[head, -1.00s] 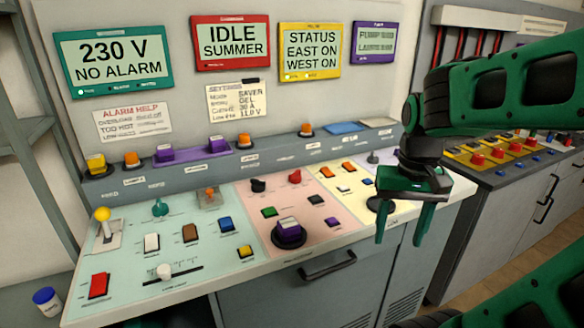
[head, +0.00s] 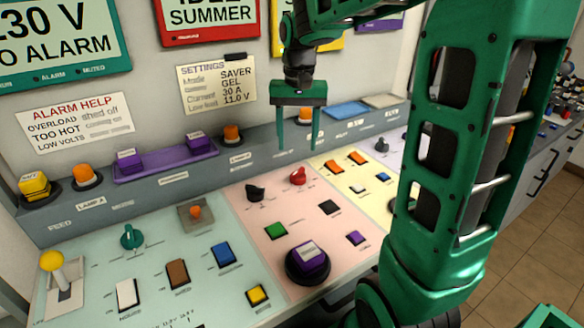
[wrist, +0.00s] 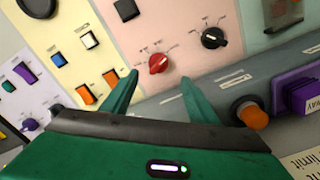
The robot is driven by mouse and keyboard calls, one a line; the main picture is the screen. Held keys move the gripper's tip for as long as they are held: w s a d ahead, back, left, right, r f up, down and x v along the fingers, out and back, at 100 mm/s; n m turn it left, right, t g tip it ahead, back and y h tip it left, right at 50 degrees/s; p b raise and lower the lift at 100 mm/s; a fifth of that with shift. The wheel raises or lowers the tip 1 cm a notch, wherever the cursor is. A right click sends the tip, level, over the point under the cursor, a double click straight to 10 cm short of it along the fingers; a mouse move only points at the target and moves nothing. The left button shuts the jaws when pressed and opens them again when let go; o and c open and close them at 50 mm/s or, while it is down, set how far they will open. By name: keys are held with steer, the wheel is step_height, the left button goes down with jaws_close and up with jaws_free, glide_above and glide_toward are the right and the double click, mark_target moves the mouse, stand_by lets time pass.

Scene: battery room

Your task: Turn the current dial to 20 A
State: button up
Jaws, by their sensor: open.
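My gripper (head: 298,142) hangs open and empty over the back of the pink panel, two fingers pointing down. In the wrist view its fingertips (wrist: 158,82) are spread apart, with a red dial (wrist: 158,63) just beyond them. The red dial (head: 297,176) sits on the pink panel below the gripper, apart from it. A black dial (head: 255,192) is to its left; it also shows in the wrist view (wrist: 213,38). Both have small scale marks and print around them, too small to read, so I cannot tell which is the current dial or its setting.
A settings card (head: 217,83) on the wall reads Current 30 A. A raised grey ledge (head: 175,181) with orange lamps runs behind the panels. A large purple-topped knob (head: 308,262), a green button (head: 276,230) and a black button (head: 328,207) stand nearer the front.

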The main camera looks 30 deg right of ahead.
mark_target(298, 171)
step_height(298, 171, down, 10)
steer(key=shift+s+d, duration=0.1)
steer(key=shift+d, duration=0.05)
stand_by(0.3)
steer(key=c, duration=1)
